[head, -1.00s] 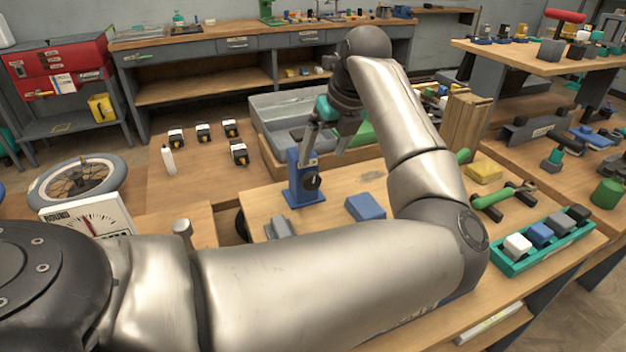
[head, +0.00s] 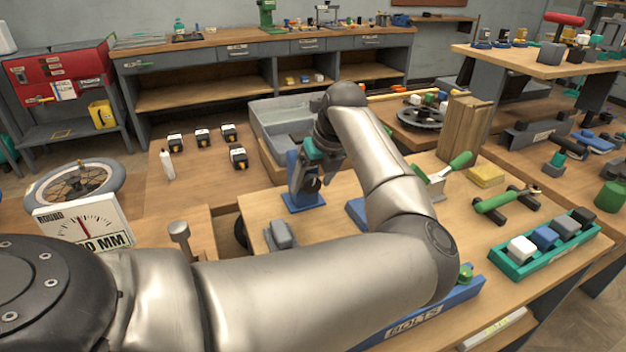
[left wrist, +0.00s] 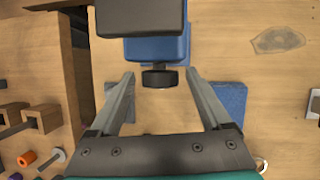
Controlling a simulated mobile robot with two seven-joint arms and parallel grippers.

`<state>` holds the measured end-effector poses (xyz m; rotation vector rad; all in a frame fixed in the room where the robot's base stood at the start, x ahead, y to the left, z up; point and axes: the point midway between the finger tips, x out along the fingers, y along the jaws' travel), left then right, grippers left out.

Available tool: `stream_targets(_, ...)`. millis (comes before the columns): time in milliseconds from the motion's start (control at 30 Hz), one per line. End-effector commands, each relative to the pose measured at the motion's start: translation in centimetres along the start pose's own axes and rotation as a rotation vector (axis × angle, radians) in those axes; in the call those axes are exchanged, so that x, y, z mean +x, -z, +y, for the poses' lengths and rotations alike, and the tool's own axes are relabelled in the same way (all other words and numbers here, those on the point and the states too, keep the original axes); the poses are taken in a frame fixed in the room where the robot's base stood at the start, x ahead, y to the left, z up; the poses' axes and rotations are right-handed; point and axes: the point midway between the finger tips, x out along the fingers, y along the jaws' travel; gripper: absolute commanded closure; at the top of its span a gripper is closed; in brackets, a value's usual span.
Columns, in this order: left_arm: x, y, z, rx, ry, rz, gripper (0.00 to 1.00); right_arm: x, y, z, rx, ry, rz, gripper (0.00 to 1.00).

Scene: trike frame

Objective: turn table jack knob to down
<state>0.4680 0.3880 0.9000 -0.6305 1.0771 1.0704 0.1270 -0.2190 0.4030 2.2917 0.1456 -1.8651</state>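A blue upright device with a black knob, which looks like the table jack (head: 303,202), stands on the wooden bench in the head view. My left gripper (head: 313,185) is at its front and hides part of it. In the left wrist view, the black knob (left wrist: 160,78) sticks out from the blue body (left wrist: 155,48). The left gripper (left wrist: 160,75) is open, with one finger on each side of the knob and a visible gap to both. Any mark on the knob is too small to read. My right gripper is not in view.
A blue block (head: 357,213) lies right of the jack, partly behind my arm. A grey block (head: 282,235) sits in front. A grey bin (head: 270,133) stands behind. A green tray of blocks (head: 512,262) and a green-handled tool (head: 497,202) are at the right.

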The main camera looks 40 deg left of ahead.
Motion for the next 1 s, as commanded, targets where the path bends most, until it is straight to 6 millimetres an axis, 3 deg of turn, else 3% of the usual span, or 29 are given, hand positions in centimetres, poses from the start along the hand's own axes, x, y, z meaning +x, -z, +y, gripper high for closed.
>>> stream_targets(67,-0.01,0.01,0.01,0.0,0.0,0.0,0.29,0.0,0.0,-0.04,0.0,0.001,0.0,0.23)
stream_targets(700,-0.03,0.02,0.02,0.0,-0.001,0.001,0.99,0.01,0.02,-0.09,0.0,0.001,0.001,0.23)
stream_targets(1000,0.04,0.05,0.11,-0.012,0.025,0.003,0.99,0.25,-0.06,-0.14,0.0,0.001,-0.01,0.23)
